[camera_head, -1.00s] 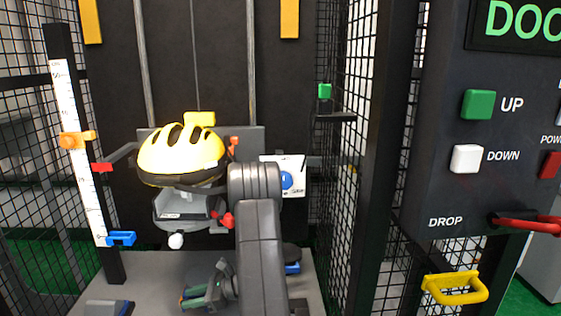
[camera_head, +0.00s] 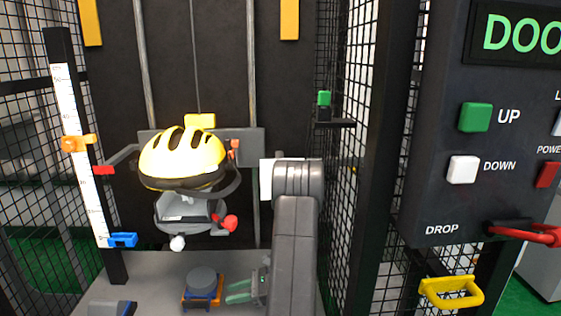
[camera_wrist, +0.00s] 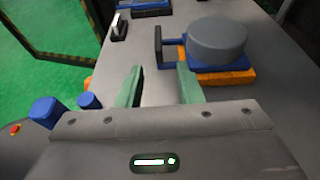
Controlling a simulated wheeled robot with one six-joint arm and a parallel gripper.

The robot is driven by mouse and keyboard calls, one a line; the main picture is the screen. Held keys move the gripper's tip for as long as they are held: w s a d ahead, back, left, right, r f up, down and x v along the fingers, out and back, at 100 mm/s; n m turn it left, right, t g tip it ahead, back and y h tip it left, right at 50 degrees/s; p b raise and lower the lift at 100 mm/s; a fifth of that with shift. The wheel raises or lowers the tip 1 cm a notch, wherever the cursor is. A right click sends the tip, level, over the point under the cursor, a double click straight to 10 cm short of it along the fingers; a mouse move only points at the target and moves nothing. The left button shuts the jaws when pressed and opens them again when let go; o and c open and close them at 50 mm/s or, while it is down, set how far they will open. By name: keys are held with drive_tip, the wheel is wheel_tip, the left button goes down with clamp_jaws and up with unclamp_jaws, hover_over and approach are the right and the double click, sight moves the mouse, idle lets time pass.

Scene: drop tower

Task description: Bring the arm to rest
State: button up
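My arm rises from the bottom of the head view, right of the middle, and folds over in front of the white sheet. My gripper (camera_head: 252,289) is low over the grey base plate (camera_head: 150,268), with its green fingers pointing left. In the wrist view my gripper (camera_wrist: 158,88) shows two green fingers well apart with nothing between them. Just beyond the fingers is a grey round weight (camera_wrist: 217,42) on a blue and orange holder (camera_wrist: 222,77). The weight also shows in the head view (camera_head: 202,281), left of the fingers.
A yellow helmet (camera_head: 182,160) sits on the grey carriage of the tower. A ruler post (camera_head: 80,160) stands at the left. A control panel (camera_head: 440,150) with UP and DOWN buttons and a yellow handle (camera_head: 452,291) are at the right. Black mesh surrounds the tower.

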sight(195, 301)
drive_tip(key=b+x, duration=0.3)
drive_tip(key=x, duration=1)
drive_tip(key=shift+s+a+r, duration=0.1)
drive_tip(key=shift+s+a, duration=0.1)
drive_tip(key=shift+a, duration=0.05)
drive_tip(key=shift+d+r, duration=0.15)
drive_tip(key=shift+r, duration=0.15)
drive_tip(key=shift+r+p, duration=0.4)
drive_tip(key=shift+r, duration=0.6)
wheel_tip(195, 301, up, 5)
drive_tip(key=shift+r+p, duration=0.1)
drive_tip(key=shift+p, duration=0.7)
drive_tip(key=s+d+r+m+t+p, duration=0.1)
drive_tip(key=s+t+p, duration=0.1)
drive_tip(key=s, duration=1.3)
drive_tip(key=shift+s+d+m, duration=0.25)
drive_tip(key=shift+s+m, duration=0.05)
drive_tip(key=shift+r, duration=0.1)
